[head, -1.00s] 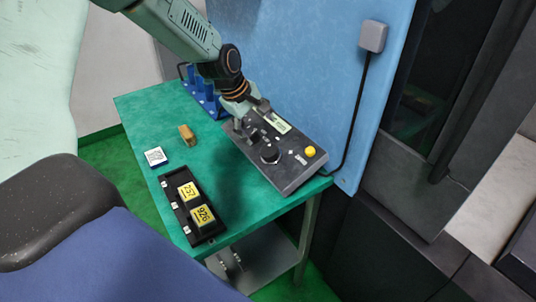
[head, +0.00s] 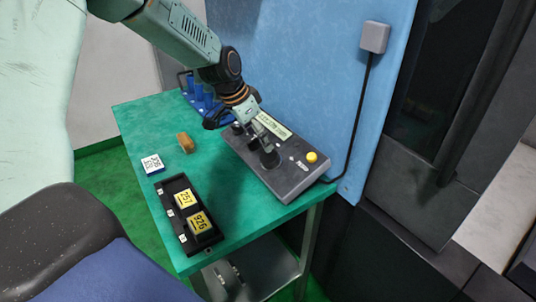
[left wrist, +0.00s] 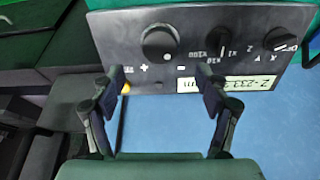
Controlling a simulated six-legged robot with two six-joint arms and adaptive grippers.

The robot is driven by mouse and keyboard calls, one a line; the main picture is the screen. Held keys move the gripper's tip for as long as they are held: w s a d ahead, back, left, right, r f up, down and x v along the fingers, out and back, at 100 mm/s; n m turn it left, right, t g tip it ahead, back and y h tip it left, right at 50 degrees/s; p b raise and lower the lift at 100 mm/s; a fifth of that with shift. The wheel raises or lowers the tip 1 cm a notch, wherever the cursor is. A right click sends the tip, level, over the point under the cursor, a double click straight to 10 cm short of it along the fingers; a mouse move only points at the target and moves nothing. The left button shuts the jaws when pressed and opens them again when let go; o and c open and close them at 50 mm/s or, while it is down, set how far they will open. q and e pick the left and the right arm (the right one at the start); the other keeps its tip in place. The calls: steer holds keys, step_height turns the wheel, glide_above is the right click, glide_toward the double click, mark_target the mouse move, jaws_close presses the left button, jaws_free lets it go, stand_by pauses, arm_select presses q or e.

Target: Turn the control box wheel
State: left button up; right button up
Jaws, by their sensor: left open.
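The dark control box (head: 287,185) lies on the green table. In the left wrist view the control box (left wrist: 120,32) fills the top, with its round black wheel (left wrist: 159,42) left of two smaller knobs. In the head view the wheel (head: 270,159) is partly hidden by my left gripper (head: 265,146), which is over the box. In the left wrist view the fingers of my left gripper (left wrist: 165,85) are spread with nothing between them, and the wheel is just beyond the fingertips. I cannot tell whether they touch the box. My right gripper is not in view.
A yellow button (head: 311,157) sits on the box's right end. A black tray (head: 173,208) holds yellow-labelled blocks. A white-labelled block (head: 152,164), a brown block (head: 185,143) and a blue rack (head: 200,93) are on the table (head: 140,117). A blue panel (head: 310,70) stands behind.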

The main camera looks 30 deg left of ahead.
mark_target(269, 155)
arm_select(q)
steer(key=shift+m, duration=0.3)
steer(key=b+x, duration=0.2)
steer(key=x, duration=0.6)
steer(key=c, duration=1.2)
